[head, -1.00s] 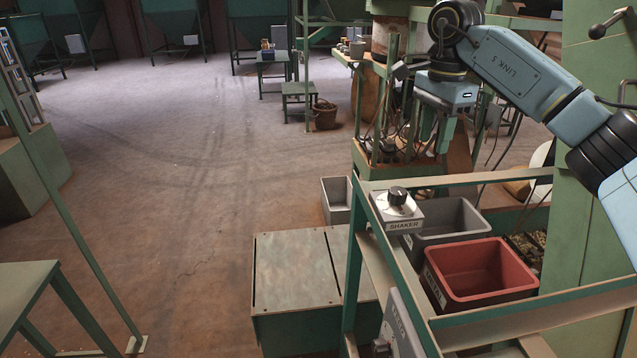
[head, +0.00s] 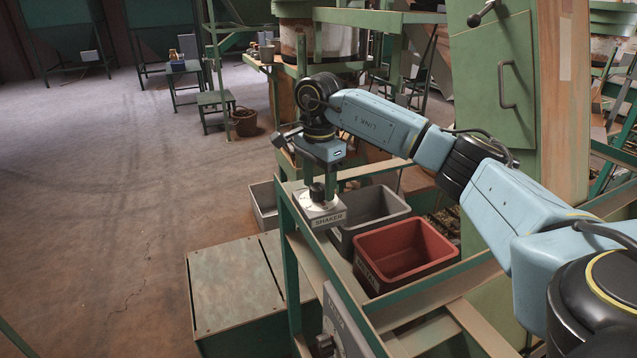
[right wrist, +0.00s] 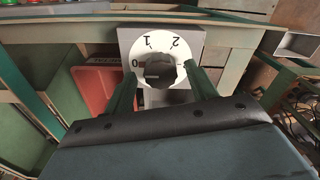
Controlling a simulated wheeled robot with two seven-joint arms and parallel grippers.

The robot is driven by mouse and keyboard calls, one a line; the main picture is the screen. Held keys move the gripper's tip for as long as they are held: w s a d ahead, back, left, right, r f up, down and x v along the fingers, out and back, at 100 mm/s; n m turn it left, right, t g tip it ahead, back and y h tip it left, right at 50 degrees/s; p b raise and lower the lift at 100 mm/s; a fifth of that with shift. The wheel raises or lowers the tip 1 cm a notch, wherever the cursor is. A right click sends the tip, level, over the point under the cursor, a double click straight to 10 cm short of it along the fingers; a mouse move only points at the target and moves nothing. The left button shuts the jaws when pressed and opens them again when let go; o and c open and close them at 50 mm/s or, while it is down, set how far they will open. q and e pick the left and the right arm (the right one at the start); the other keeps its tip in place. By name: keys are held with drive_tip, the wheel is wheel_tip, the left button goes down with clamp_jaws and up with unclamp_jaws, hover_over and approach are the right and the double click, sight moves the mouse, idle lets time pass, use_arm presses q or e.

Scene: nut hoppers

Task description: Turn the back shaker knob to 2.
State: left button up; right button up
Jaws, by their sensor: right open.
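The shaker knob (head: 317,193) is black and stands on a pale box marked SHAKER (head: 322,216) at the frame's back corner. In the right wrist view the knob (right wrist: 160,71) sits on a white dial (right wrist: 166,51) with 0, 1 and 2 printed on it. A pale mark on the knob seems to point left, close to the 0. My right gripper (head: 318,178) is over the knob, fingers pointing down. In the wrist view its open fingers (right wrist: 161,88) stand on either side of the knob; contact is unclear. My left gripper is out of view.
A red bin (head: 367,246) and a grey bin (head: 345,236) stand right of the shaker box. Another dark knob (head: 325,343) is on a lower front panel (head: 341,325). A green frame rail (head: 310,262) runs along the left. A green cabinet (head: 490,100) stands behind my arm.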

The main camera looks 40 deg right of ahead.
drive_tip(key=shift+f, duration=0.4)
drive_tip(key=shift+c, duration=0.4)
drive_tip(key=c, duration=0.9)
